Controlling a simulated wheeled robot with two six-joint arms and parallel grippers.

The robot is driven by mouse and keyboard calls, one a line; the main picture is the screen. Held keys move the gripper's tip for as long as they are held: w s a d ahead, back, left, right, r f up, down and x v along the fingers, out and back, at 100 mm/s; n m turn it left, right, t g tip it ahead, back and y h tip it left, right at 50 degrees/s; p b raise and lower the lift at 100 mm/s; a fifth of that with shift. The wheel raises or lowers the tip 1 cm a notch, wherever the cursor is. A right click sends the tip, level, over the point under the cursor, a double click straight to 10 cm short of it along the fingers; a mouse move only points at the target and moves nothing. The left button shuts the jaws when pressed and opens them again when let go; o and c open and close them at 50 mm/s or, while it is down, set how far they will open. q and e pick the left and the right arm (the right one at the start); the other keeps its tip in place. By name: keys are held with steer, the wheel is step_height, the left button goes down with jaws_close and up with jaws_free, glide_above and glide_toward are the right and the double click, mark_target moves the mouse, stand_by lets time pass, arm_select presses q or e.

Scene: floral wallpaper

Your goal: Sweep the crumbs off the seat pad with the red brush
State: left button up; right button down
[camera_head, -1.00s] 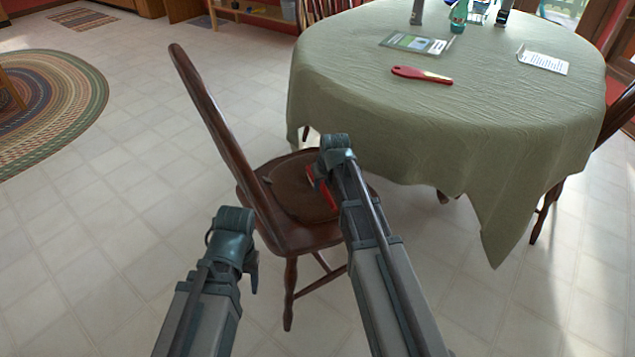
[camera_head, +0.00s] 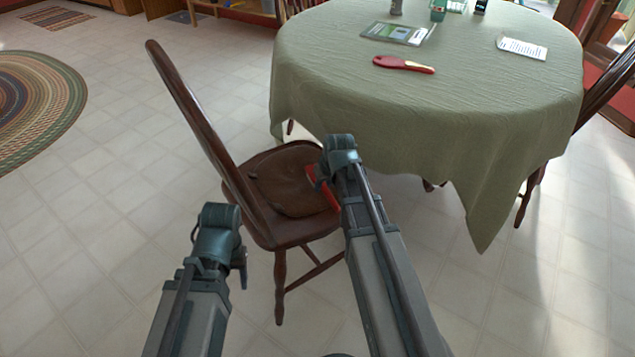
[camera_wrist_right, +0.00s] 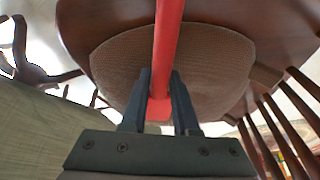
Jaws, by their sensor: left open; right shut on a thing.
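The brown seat pad (camera_head: 280,180) lies on the seat of a dark wooden chair (camera_head: 290,235); it also shows in the right wrist view (camera_wrist_right: 115,65). My right gripper (camera_head: 318,175) is shut on the red brush (camera_head: 327,192) over the right side of the seat. In the right wrist view the brush's red handle (camera_wrist_right: 169,40) runs between the fingers (camera_wrist_right: 160,95) and out past the top edge. The brush's far end is out of that view, so I cannot tell whether it touches the pad. My left gripper (camera_head: 241,268) is open and empty, left of the chair's front. No crumbs can be made out.
A round table (camera_head: 420,120) with a green cloth stands right of the chair, close to my right arm.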

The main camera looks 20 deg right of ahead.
mark_target(313, 179)
steer(key=shift+f, duration=0.2)
steer(key=shift+r, duration=0.1)
steer(key=shift+w+a+r, duration=0.1)
steer(key=shift+w+a, duration=0.45)
steer(key=shift+w, duration=0.2)
steer(key=shift+w+a, duration=0.5)
steer(key=shift+w, duration=0.25)
steer(key=shift+w+a, duration=0.65)
steer(key=shift+w, duration=0.2)
steer(key=shift+w+a, duration=0.65)
steer(key=shift+w, duration=0.15)
steer(key=shift+w+a, duration=0.65)
steer(key=shift+w, duration=0.15)
steer(key=shift+w+a, duration=0.6)
steer(key=shift+w, duration=0.2)
step_height(313, 179, up, 6)
steer(key=p, duration=0.5)
steer(key=shift+p, duration=0.4)
